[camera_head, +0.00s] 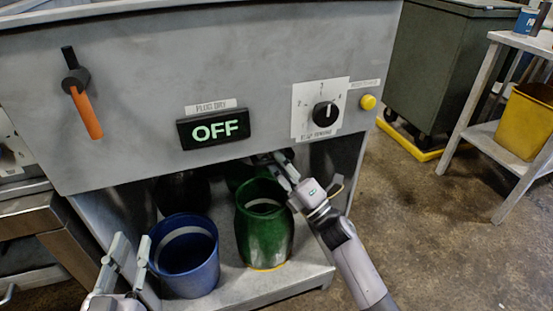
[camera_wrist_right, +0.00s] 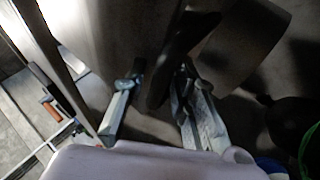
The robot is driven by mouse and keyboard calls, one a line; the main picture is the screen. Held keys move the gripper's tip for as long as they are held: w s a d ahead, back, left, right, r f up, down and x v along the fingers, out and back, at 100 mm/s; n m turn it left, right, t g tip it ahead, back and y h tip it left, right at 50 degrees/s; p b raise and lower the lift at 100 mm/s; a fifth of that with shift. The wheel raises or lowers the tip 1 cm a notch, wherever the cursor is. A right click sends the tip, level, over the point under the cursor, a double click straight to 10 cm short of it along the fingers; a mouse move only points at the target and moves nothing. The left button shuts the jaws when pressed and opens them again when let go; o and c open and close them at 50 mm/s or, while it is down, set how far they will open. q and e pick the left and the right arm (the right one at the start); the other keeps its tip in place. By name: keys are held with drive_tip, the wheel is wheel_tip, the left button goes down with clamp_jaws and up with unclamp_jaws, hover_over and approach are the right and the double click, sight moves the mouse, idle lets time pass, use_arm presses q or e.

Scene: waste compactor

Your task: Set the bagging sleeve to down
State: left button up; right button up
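A dark, bar-like part (camera_wrist_right: 165,75) shows between the fingertips of my right gripper (camera_wrist_right: 160,78) in the right wrist view. I cannot tell whether it belongs to the bagging sleeve, or whether the fingers press on it. In the head view my right gripper (camera_head: 284,168) reaches under the lower edge of the machine's front panel (camera_head: 150,110), above a green container (camera_head: 264,235); its tips are partly hidden in shadow. No part clearly labelled as the sleeve is seen. My left gripper (camera_head: 128,252) is open and empty, beside a blue bin (camera_head: 187,262).
The panel carries an orange-handled lever (camera_head: 84,105), a lit "OFF" display (camera_head: 213,129), a black dial (camera_head: 325,114) and a yellow button (camera_head: 367,102). The bins stand on a low shelf (camera_head: 300,262). A metal stand with a yellow bin (camera_head: 527,120) and open floor are at right.

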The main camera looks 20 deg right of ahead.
clamp_jaws()
idle(0.6)
